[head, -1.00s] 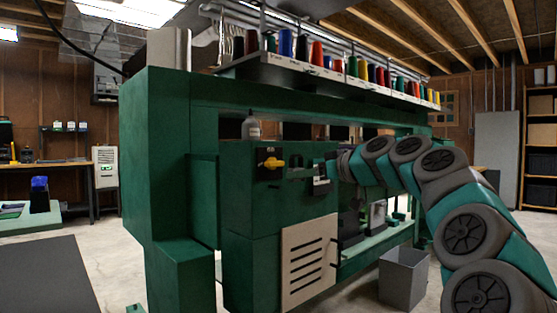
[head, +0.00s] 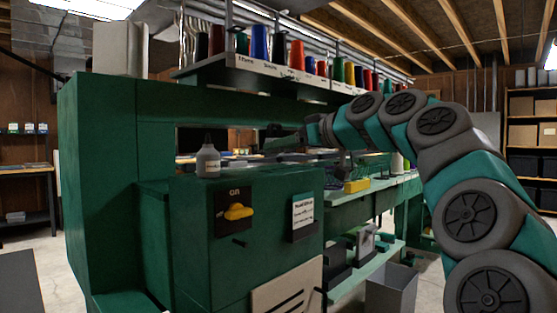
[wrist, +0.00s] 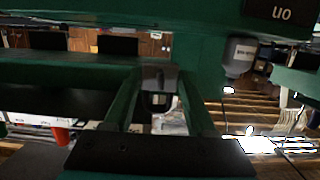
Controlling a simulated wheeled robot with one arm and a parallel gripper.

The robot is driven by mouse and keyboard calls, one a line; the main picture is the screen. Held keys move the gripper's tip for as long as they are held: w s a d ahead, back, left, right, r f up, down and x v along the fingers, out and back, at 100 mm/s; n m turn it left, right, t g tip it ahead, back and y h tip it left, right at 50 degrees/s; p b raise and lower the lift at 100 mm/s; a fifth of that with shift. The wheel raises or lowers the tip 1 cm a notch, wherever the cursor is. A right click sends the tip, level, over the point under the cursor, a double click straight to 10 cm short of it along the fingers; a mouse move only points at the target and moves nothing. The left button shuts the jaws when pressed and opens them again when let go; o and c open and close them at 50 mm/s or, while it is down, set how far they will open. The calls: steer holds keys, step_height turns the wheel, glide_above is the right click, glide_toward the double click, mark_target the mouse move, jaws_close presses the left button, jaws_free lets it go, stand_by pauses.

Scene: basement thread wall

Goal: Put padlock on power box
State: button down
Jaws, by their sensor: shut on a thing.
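The power box (head: 227,215) is a dark plate with a yellow rotary switch (head: 238,212) on the front of the green machine. In the wrist view, a dark plate with upside-down lettering (wrist: 282,13) shows at the top right. My gripper (head: 283,143) is up and to the right of the power box, apart from it. In the wrist view, my gripper (wrist: 157,78) is shut on a small grey-and-dark thing with a loop, seemingly the padlock (wrist: 158,74).
A grey bottle (head: 208,160) stands on the machine ledge above the power box. A white-labelled holder (head: 303,214) is right of it. Thread spools (head: 297,57) line the shelf above. A grey bin (head: 391,290) stands on the floor at right.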

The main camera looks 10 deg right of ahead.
steer(key=p, duration=0.2)
glide_above(278, 170)
steer(key=shift+s+f, duration=0.25)
steer(key=shift+s, duration=0.2)
steer(key=shift+w+f+p, duration=0.2)
steer(key=shift+w+p, duration=0.1)
steer(key=shift+w, duration=0.2)
steer(key=shift+d+f+b, duration=0.1)
steer(key=shift+f+b, duration=0.25)
steer(key=shift+f, duration=1.35)
steer(key=shift+f, duration=0.1)
steer(key=shift+f, duration=0.1)
steer(key=shift+c, duration=1)
jaws_free()
